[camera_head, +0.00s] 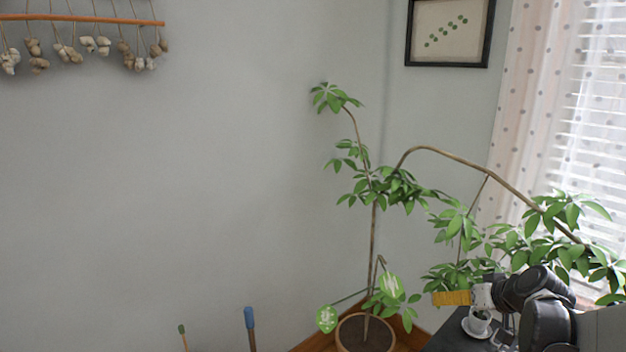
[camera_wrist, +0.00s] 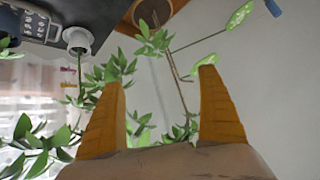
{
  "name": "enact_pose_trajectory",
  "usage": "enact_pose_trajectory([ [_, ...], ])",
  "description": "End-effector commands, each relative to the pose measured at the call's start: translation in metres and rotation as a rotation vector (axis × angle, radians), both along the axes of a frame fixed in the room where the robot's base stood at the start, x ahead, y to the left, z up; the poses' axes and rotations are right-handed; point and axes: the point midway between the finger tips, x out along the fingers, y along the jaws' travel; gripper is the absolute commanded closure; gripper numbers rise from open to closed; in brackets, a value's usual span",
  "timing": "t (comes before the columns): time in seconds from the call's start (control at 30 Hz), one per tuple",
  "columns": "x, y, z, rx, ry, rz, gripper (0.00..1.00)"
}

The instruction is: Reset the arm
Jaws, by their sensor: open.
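My gripper (camera_head: 452,298) shows at the lower right of the head view, its yellow finger pointing left beside the foliage of a tall plant. In the wrist view my gripper (camera_wrist: 161,78) has its two orange fingers spread well apart, with nothing between them but plant and wall behind. It is open and empty. My dark arm comes in from the lower right corner of the head view.
A potted plant (camera_head: 371,240) stands in the corner, its branch arching right towards the curtained window (camera_head: 590,110). A white cup (camera_head: 480,321) sits on a dark tabletop (camera_head: 448,339) just below my gripper.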

Motion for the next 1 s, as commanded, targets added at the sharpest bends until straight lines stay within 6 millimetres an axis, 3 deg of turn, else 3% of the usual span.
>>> enact_pose_trajectory([
  [0.03, -0.014, 0.026, 0.016, -0.004, 0.024, 0.007, 0.12],
  [0.1, -0.035, 0.054, 0.033, -0.012, 0.057, 0.003, 0.12],
  [0.23, -0.081, 0.1, 0.057, -0.032, 0.11, -0.007, 0.12],
  [0.4, -0.15, 0.145, 0.072, -0.069, 0.158, -0.028, 0.12],
  [0.6, -0.221, 0.172, 0.07, -0.111, 0.182, -0.056, 0.12],
  [0.7, -0.242, 0.177, 0.066, -0.125, 0.184, -0.068, 0.12],
  [0.83, -0.255, 0.179, 0.063, -0.135, 0.183, -0.076, 0.12],
  [1.0, -0.257, 0.179, 0.062, -0.136, 0.182, -0.081, 0.12],
])
